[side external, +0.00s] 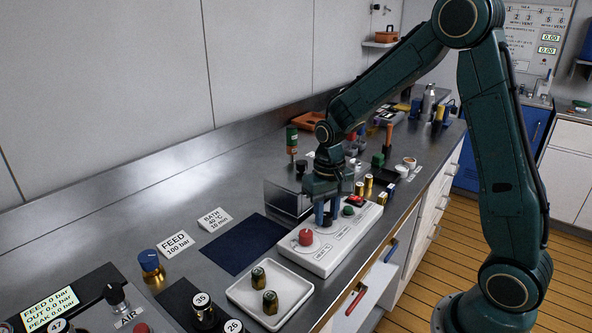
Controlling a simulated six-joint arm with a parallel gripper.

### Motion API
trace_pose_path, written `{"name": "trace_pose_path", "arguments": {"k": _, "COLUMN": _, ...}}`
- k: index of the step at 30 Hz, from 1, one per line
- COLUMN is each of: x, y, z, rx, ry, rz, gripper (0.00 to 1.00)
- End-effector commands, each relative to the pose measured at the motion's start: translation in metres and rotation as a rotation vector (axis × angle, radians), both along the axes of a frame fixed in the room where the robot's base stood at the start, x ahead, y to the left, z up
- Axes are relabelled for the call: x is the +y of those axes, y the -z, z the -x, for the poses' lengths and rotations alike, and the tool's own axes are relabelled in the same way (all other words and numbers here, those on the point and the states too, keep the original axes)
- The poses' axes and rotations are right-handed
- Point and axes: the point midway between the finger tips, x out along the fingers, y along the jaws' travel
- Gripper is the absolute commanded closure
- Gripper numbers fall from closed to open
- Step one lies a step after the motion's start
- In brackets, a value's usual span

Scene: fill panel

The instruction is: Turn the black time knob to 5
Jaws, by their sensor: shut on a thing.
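My gripper (326,218) points down over the white control panel (322,262), between its red knob (306,237) and its green button (348,210). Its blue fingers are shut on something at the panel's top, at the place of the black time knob. The knob itself is mostly hidden by the fingers, so its pointer and setting cannot be read. The dial markings around it are too small to read. A small red display (359,188) is at the panel's far end.
A white tray (240,293) with two dark green and gold cylinders stands in front of the panel. A dark blue mat (240,243) lies to its left. Bottles and small cylinders crowd the bench behind the gripper. The bench at left is partly clear.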

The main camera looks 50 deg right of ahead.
Motion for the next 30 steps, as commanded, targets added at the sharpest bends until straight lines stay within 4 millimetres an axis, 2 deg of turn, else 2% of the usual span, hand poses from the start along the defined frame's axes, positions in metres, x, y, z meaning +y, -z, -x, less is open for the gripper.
{"name": "trace_pose_path", "arguments": {"k": 1, "x": 0.000, "y": -0.001, "z": -0.001, "rx": -0.003, "ry": 0.000, "rz": 0.000, "gripper": 0.95}}
{"name": "trace_pose_path", "arguments": {"k": 2, "x": 0.000, "y": -0.001, "z": -0.001, "rx": -0.004, "ry": -0.001, "rz": 0.001, "gripper": 0.67}}
{"name": "trace_pose_path", "arguments": {"k": 4, "x": 0.000, "y": -0.001, "z": -0.001, "rx": -0.003, "ry": -0.001, "rz": 0.000, "gripper": 0.53}}
{"name": "trace_pose_path", "arguments": {"k": 5, "x": 0.000, "y": -0.001, "z": -0.001, "rx": -0.003, "ry": -0.001, "rz": 0.000, "gripper": 0.50}}
{"name": "trace_pose_path", "arguments": {"k": 14, "x": 0.000, "y": -0.001, "z": 0.000, "rx": -0.001, "ry": -0.001, "rz": 0.000, "gripper": 0.50}}
{"name": "trace_pose_path", "arguments": {"k": 20, "x": 0.000, "y": -0.008, "z": -0.001, "rx": -0.003, "ry": -0.001, "rz": 0.000, "gripper": 0.50}}
{"name": "trace_pose_path", "arguments": {"k": 26, "x": 0.000, "y": -0.030, "z": -0.001, "rx": -0.005, "ry": -0.001, "rz": 0.001, "gripper": 0.50}}
{"name": "trace_pose_path", "arguments": {"k": 30, "x": 0.000, "y": -0.052, "z": -0.001, "rx": -0.006, "ry": -0.001, "rz": 0.001, "gripper": 0.50}}
